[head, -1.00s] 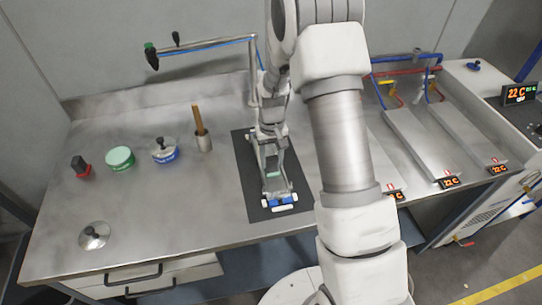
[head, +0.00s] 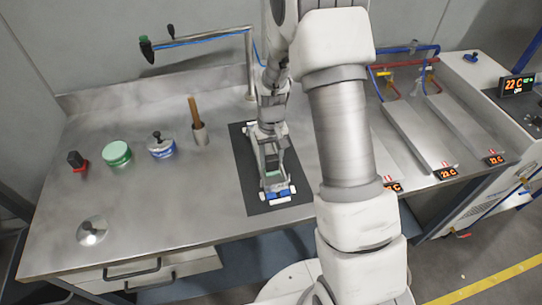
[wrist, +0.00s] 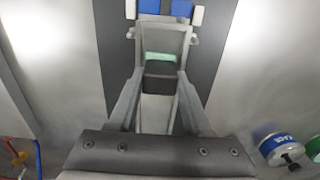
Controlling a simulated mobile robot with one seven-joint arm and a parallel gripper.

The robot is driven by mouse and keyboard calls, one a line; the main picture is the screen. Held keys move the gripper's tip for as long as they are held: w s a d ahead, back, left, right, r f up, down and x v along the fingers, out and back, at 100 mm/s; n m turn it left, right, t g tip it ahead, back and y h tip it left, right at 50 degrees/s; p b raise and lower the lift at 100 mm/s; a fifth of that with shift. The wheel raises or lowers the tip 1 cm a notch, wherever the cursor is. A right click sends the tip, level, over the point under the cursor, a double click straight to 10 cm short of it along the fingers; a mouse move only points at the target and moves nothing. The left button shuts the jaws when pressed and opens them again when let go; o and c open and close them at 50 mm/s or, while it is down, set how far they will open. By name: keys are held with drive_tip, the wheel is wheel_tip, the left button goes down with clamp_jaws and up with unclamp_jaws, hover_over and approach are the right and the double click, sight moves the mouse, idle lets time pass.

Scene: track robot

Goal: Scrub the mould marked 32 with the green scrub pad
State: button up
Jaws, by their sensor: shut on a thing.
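My gripper (head: 271,163) points down over the dark mat (head: 247,188). In the wrist view its jaws (wrist: 160,58) are around a pale green strip (wrist: 160,57), which appears to be the green scrub pad; most of it is hidden. A grey metal frame with a blue and white end (head: 278,193) lies under and just beyond the jaws; that end also shows in the wrist view (wrist: 165,9). It may be the mould. I can read no 32 on it. I cannot tell whether the pad touches it.
A pot with a wooden handle (head: 199,134), a blue-banded tin (head: 161,148), a green tin (head: 117,153) and a red and black item (head: 78,162) stand left. A silver lid (head: 92,232) lies front left. Metal plates with displays (head: 420,138) stand right. The bench's left middle is clear.

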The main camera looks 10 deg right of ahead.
drive_tip(key=shift+s+f, duration=0.1)
drive_tip(key=shift+s, duration=0.1)
drive_tip(key=shift+s, duration=1.3)
drive_tip(key=shift+w, duration=0.15)
drive_tip(key=shift+w, duration=1.15)
drive_tip(key=shift+w, duration=1.15)
drive_tip(key=shift+w+b, duration=0.35)
drive_tip(key=shift+w, duration=0.8)
